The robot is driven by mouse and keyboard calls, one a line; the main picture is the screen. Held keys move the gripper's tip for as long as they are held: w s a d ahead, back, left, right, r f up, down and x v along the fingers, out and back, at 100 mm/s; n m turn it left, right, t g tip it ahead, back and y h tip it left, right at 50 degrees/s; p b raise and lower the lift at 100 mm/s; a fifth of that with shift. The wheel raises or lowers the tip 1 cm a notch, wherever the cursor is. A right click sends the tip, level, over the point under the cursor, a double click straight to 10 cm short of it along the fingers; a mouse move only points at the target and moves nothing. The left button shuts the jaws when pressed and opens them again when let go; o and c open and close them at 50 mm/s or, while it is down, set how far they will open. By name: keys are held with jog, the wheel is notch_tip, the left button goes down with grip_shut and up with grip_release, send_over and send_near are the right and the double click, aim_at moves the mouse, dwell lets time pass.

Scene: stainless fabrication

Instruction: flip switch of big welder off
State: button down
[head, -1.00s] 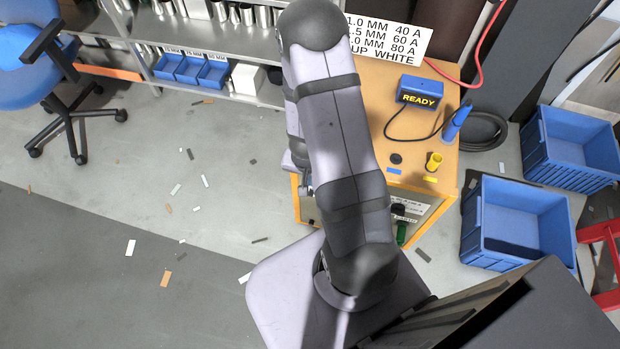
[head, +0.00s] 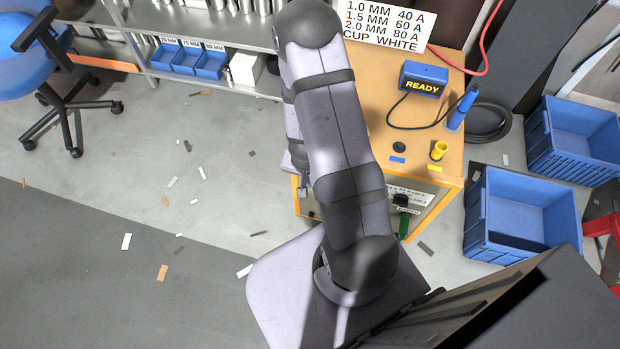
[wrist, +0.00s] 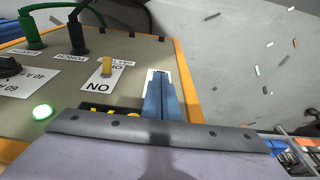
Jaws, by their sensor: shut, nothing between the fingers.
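The big welder is an orange cabinet (head: 428,129) in the head view, with a grey front panel. In the wrist view its panel (wrist: 66,63) fills the left. A short yellow toggle switch (wrist: 106,66) stands on a white label, which reads ON upside down on the near side; the far lettering is partly hidden. I cannot tell surely which way the lever is thrown. A green lamp (wrist: 42,112) glows on the panel. My gripper (wrist: 159,75) is shut and empty, right of the switch and apart from it in the picture. In the head view my arm hides most of this area.
Green (wrist: 30,32) and black (wrist: 77,32) cable plugs sit beyond the switch, with a black knob (wrist: 9,67) to the left. A blue READY box (head: 424,77) and torch (head: 462,108) are on top. Blue bins (head: 520,213) stand right; the floor at left has scattered scraps.

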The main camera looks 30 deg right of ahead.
jog(key=shift+s+a+f+b, duration=0.35)
jog(key=shift+s+f+b, duration=0.05)
jog(key=shift+f+b, duration=0.1)
dwell(0.6)
jog(key=shift+s+a+f+b, duration=0.25)
jog(key=shift+f, duration=0.25)
jog(key=shift+s+a+f+b, duration=0.25)
jog(key=shift+f, duration=0.2)
jog(key=shift+r, duration=0.15)
jog(key=shift+r+p, duration=0.65)
jog(key=shift+p, duration=0.2)
jog(key=shift+r, duration=0.1)
